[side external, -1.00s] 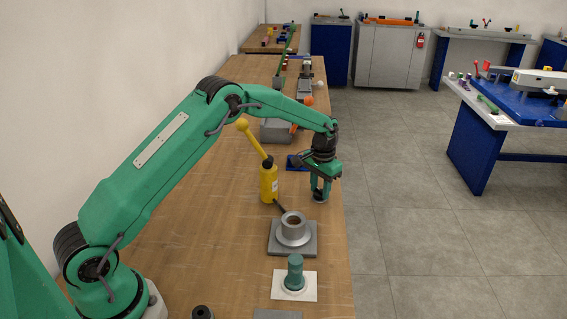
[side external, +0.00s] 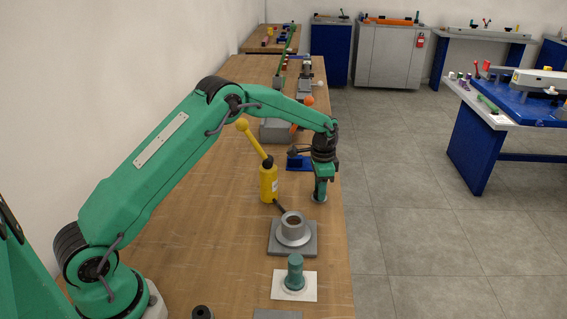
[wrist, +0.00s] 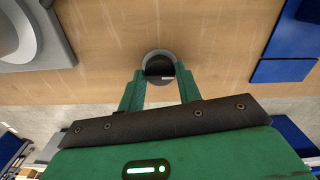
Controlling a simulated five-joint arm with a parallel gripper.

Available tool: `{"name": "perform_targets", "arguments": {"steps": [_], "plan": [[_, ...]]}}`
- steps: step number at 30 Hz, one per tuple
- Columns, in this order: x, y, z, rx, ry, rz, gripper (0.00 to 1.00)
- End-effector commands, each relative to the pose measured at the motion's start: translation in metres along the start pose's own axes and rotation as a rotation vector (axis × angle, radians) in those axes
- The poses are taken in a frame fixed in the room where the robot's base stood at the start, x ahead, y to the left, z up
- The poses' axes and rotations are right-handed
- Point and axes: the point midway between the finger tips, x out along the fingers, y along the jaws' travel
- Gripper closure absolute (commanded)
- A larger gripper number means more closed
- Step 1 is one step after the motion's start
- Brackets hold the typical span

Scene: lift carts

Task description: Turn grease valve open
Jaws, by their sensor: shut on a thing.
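The grease valve appears to be the small round grey fitting with a dark centre and a small pale mark, near the bench's right edge. In the wrist view the valve (wrist: 158,54) sits between the fingertips. In the side view only its grey base (side external: 320,199) shows under the fingers. My gripper (side external: 320,193) points straight down over it and is shut on it. In the wrist view the two green fingers of my gripper (wrist: 159,78) stand on either side of the dark centre and hide part of it.
A yellow pump with a raised handle (side external: 268,183) stands left of my gripper. A grey socket on a square plate (side external: 280,250) and a green peg on a white plate (side external: 295,272) are nearer the camera. A blue plate (side external: 297,163) lies behind. Bare wood lies left.

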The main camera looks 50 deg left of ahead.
Motion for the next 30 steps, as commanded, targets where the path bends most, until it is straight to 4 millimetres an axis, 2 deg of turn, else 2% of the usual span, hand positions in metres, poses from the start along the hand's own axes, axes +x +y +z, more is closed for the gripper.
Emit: {"name": "perform_targets", "arguments": {"steps": [9,10,12,13,23,30], "plan": [[-0.002,0.0,-0.001,0.004,0.002,-0.001,0.89],[-0.002,0.0,-0.001,0.004,0.002,-0.001,0.6],[-0.002,0.0,-0.001,0.003,0.002,-0.001,0.47],[-0.002,0.0,-0.001,0.003,0.002,-0.001,0.44],[-0.002,0.0,0.0,0.002,0.001,-0.001,0.44],[-0.017,0.0,-0.001,0.002,0.002,-0.002,0.44]]}}
